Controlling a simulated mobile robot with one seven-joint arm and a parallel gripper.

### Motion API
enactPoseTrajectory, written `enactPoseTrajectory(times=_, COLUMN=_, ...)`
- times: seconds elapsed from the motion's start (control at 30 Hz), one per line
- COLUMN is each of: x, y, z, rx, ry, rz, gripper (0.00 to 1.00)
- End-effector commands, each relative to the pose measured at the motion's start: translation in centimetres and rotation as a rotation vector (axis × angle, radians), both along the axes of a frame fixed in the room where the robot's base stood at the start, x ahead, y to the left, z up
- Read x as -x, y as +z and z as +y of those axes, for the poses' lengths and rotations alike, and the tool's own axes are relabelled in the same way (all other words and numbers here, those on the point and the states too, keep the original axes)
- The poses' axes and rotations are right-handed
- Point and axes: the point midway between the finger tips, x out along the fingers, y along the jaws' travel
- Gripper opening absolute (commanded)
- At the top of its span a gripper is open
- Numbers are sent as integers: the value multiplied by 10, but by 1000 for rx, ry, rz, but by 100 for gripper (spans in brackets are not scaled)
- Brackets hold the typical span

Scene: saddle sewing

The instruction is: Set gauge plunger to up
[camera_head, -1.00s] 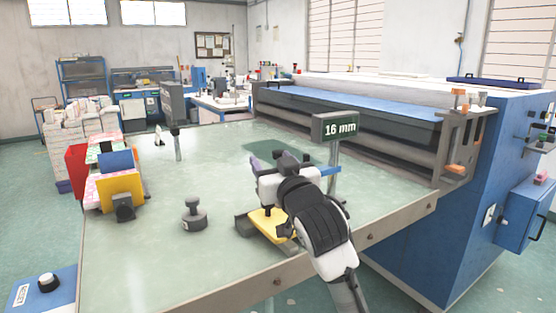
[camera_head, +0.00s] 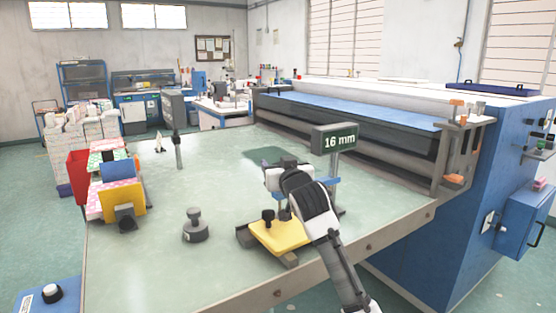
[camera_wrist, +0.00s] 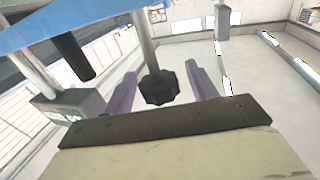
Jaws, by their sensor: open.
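The gauge stand carries a dark sign reading 16 mm (camera_head: 334,138) on a post, with a blue bar partly hidden behind my arm. In the wrist view, the blue bar (camera_wrist: 70,25) crosses the upper left. A metal rod with a black lobed knob (camera_wrist: 160,89), apparently the gauge plunger, runs from it. My gripper (camera_wrist: 162,88) is open, its two purple fingers on either side of the knob with visible gaps. In the head view my wrist hides the fingertips and the knob. Whether the plunger is up or down cannot be told.
A yellow plate with black knobs (camera_head: 280,236) sits at the table's front edge. A grey knobbed weight (camera_head: 195,226) stands to its left. Colourful boxes (camera_head: 115,185) are at the table's left. The blue roller machine (camera_head: 470,200) borders the right. The table's middle is mostly clear.

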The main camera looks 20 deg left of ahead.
Motion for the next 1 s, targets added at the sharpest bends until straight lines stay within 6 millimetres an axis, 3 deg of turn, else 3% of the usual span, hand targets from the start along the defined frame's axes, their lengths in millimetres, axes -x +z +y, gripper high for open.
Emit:
enactPoseTrajectory(times=0.4, x=-8, y=-1, z=6, rx=1, ry=0, rz=-1, gripper=57)
enactPoseTrajectory(times=0.83, x=-8, y=0, z=6, rx=0, ry=0, rz=-1, gripper=2)
enactPoseTrajectory(times=1.0, x=-8, y=2, z=6, rx=0, ry=0, rz=-1, gripper=0)
